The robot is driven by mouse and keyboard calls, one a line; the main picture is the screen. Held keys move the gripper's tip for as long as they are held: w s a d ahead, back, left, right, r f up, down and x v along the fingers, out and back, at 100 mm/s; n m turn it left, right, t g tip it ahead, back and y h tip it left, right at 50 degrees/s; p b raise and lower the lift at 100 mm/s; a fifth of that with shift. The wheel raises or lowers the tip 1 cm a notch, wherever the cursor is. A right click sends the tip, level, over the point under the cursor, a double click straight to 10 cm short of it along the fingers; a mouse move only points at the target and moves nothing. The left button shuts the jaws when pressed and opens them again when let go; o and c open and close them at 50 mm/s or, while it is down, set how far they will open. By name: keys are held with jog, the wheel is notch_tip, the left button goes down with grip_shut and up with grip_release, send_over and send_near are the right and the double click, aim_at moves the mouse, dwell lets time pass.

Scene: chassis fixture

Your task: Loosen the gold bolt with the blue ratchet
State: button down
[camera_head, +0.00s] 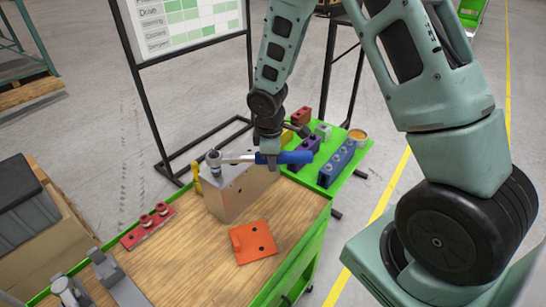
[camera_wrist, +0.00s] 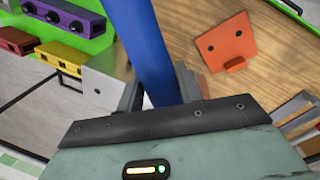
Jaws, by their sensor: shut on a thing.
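The blue ratchet (camera_head: 297,157) has a blue handle and a silver shaft and head (camera_head: 213,158). It lies level across the top of a grey metal block (camera_head: 232,196) on the wooden table. In the wrist view the blue handle (camera_wrist: 145,50) runs up between the fingers of my gripper (camera_wrist: 160,95). The ratchet's head stands over the left part of the block top. The gold bolt cannot be made out; the head may hide it.
An orange bracket (camera_head: 254,242) lies on the wooden tabletop (camera_head: 190,255) in front of the block. A red strip with several knobs (camera_head: 148,226) lies at left. A green shelf (camera_head: 345,165) behind holds a blue fixture (camera_head: 338,160) and a purple block (camera_head: 303,147).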

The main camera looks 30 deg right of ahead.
jog(key=shift+w+r+p, duration=0.1)
jog(key=shift+r+p, duration=0.85)
jog(key=shift+r, duration=0.15)
dwell(0.5)
jog(key=shift+r+p, duration=2.15)
jog(key=shift+r, duration=0.3)
